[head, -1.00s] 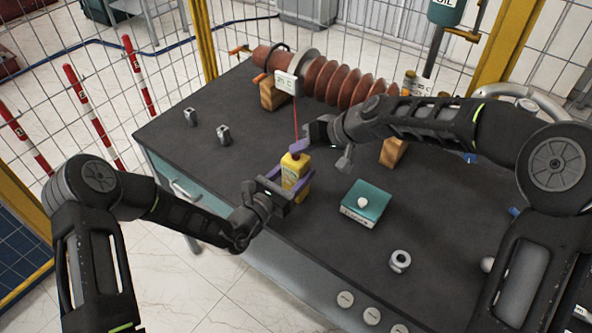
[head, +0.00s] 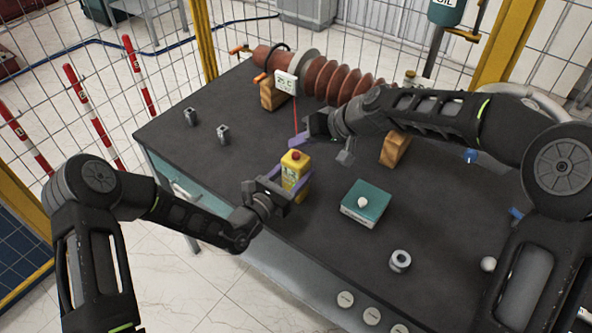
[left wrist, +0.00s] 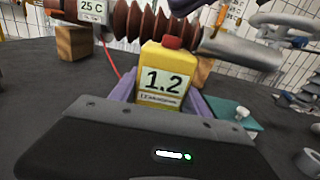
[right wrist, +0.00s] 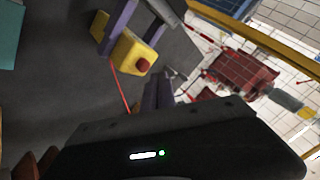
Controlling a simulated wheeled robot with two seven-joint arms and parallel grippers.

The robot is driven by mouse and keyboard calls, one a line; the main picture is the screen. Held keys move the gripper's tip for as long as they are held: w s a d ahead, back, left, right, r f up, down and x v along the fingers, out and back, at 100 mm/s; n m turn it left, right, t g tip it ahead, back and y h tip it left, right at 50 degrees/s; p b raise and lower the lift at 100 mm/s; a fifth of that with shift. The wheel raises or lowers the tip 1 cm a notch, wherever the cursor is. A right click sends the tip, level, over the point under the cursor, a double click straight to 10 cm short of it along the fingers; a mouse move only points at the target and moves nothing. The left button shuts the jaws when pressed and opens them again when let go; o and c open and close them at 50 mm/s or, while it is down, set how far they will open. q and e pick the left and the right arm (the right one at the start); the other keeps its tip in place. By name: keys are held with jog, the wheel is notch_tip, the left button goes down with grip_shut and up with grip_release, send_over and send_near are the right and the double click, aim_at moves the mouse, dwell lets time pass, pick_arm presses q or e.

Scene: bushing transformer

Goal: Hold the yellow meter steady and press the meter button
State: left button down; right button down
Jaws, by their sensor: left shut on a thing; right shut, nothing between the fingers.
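The yellow meter (head: 296,172) stands upright on the dark table, with a red button (head: 295,155) on its top. In the left wrist view the meter (left wrist: 165,80) shows "1.2" on its face, and its red button (left wrist: 172,42) is clear of any finger. My left gripper (head: 284,181) is shut on the meter, its purple fingers on both sides. My right gripper (head: 300,143) is shut and empty, just above and behind the button, apart from it. In the right wrist view the red button (right wrist: 144,65) is uncovered, beside the shut fingertips (right wrist: 158,85).
A red ribbed bushing (head: 335,85) lies on wooden blocks (head: 394,149) behind the meter, with a white display (head: 286,82) and a red wire. A teal box (head: 366,203) and a grey ring (head: 400,261) lie to the right. Two small metal parts (head: 223,134) stand at the left.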

aim_at(299, 157)
pick_arm(q)
jog(key=shift+c, duration=2.2)
grip_release()
pick_arm(e)
notch_tip(299, 157, up, 5)
jog(key=shift+f, duration=0.1)
pick_arm(q)
jog(key=v, duration=1.2)
